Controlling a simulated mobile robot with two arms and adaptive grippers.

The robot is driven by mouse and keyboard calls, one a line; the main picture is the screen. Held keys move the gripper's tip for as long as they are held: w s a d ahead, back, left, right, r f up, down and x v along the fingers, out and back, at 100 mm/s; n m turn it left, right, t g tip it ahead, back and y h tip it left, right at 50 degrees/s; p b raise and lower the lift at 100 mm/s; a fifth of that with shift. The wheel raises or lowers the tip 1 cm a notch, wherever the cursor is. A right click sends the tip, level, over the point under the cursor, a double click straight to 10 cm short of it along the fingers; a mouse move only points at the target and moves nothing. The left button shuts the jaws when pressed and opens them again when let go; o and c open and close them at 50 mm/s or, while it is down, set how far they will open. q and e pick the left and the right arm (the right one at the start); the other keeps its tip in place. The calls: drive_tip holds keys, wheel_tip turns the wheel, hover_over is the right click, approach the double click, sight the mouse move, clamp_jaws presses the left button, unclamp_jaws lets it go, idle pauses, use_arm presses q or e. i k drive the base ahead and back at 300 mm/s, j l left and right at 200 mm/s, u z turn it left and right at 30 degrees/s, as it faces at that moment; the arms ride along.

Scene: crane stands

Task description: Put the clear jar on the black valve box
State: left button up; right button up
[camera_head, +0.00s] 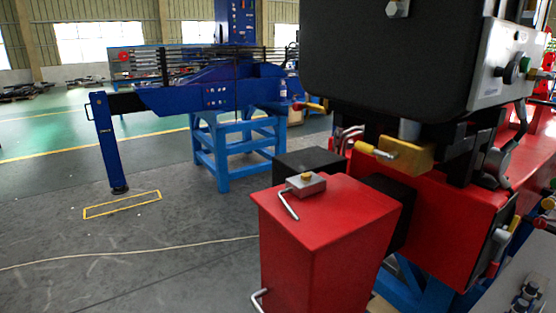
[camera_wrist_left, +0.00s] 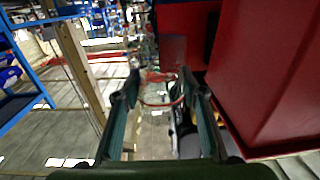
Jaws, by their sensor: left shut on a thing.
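In the left wrist view my left gripper (camera_wrist_left: 158,95) is shut on a see-through thing that looks like the clear jar (camera_wrist_left: 155,115). Its outline is faint, with a reddish curved line across it. The gripper and jar do not show in the head view. The head view shows a large black box (camera_head: 385,60) with a grey control panel at the upper right, and a smaller low black box (camera_head: 305,160) behind a red post. I cannot tell for sure which is the black valve box. My right gripper is in neither view.
The red post (camera_head: 320,240) with a metal latch on top stands in front of the black boxes. A red surface (camera_wrist_left: 265,70) lies close to the right of my left gripper. A blue crane leg (camera_head: 108,145) and blue stand (camera_head: 235,150) are farther back. The grey floor at left is open.

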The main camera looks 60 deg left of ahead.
sight(306, 156)
drive_tip(key=k+j+u, duration=0.1)
drive_tip(key=j, duration=0.65)
drive_tip(key=k+j, duration=0.1)
drive_tip(key=j, duration=0.65)
drive_tip(key=u, duration=0.05)
